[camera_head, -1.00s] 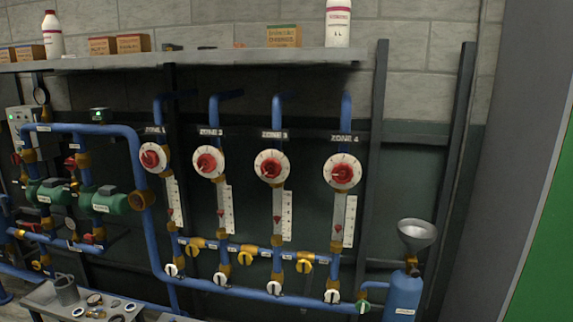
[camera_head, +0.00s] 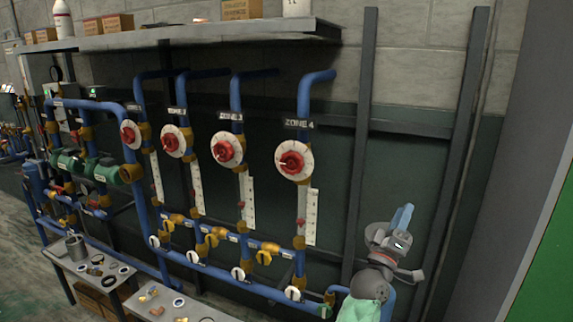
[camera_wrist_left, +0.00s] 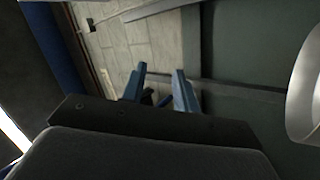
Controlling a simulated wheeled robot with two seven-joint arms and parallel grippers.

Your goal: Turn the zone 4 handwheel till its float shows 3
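The zone 4 handwheel (camera_head: 292,161) is red on a round white dial, below the "ZONE 4" label (camera_head: 298,124). Under it stands a gauge tube with a white scale (camera_head: 312,218) and a small red float (camera_head: 300,223) in the lower part; the scale's figures are too small to read. My left gripper (camera_head: 402,218) is to the right of and below the handwheel, pointing up and apart from it. In the left wrist view its two blue fingers (camera_wrist_left: 159,86) stand apart with nothing between them. My right gripper is not in view.
The zone 3 dial (camera_head: 227,149) and others line up to the left. A shelf (camera_head: 180,36) with boxes and bottles runs above. Dark uprights (camera_head: 360,150) stand right of zone 4. A pale curved object (camera_wrist_left: 306,90) is close at the right edge of the left wrist view.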

